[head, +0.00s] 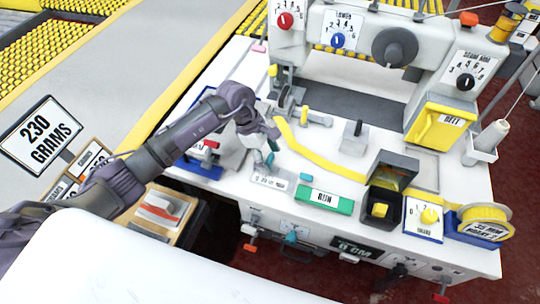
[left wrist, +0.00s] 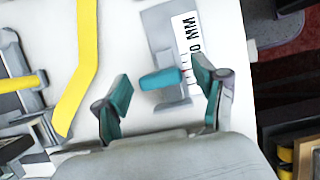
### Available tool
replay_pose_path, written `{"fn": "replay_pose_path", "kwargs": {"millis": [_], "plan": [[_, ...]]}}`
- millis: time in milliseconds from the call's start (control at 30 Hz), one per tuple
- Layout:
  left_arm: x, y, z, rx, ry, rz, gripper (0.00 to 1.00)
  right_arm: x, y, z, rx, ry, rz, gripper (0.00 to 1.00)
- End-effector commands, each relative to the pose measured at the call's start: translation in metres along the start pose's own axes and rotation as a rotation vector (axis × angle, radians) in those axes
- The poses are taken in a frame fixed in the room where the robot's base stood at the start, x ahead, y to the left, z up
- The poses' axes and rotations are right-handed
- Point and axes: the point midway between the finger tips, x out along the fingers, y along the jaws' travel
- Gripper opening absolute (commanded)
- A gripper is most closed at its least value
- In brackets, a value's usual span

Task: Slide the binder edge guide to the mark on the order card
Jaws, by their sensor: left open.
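The binder edge guide has a teal knob (left wrist: 160,78) on a grey slider beside a white millimetre scale (left wrist: 188,40). In the head view the scale plate (head: 270,178) lies near the table's front edge, left of the green RUN button. My left gripper (head: 270,150) is just above the guide. A card reading 230 GRAMS (head: 40,134) stands at the left; I cannot tell which card is the order card. My right gripper is not in view.
A yellow binding strip (head: 315,155) runs across the white table close to the gripper. The green RUN button (head: 325,199), a dark open box (head: 392,168) and a yellow tape roll (head: 485,220) stand to the right. The sewing machine (head: 350,40) is behind.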

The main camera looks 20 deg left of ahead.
Motion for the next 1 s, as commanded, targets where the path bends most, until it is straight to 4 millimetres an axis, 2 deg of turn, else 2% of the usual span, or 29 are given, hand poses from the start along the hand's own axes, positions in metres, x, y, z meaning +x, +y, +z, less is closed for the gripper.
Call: {"fn": "replay_pose_path", "kwargs": {"millis": [100,367,467,800,1000], "plan": [[0.0063,-0.0003,-0.0001,-0.001,0.001,0.000,0.71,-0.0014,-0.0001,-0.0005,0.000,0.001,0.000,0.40],[0.0078,-0.0001,-0.0003,0.000,0.001,0.001,0.71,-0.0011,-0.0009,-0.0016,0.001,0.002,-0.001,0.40],[0.0077,-0.0001,-0.0003,0.000,0.001,0.001,0.57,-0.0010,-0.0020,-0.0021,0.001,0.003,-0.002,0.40],[0.0073,0.0000,-0.0002,0.000,0.001,0.001,0.01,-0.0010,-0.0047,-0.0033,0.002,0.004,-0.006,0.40],[0.0078,0.0003,-0.0019,0.000,0.001,0.002,0.00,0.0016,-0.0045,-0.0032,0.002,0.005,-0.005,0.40]]}}
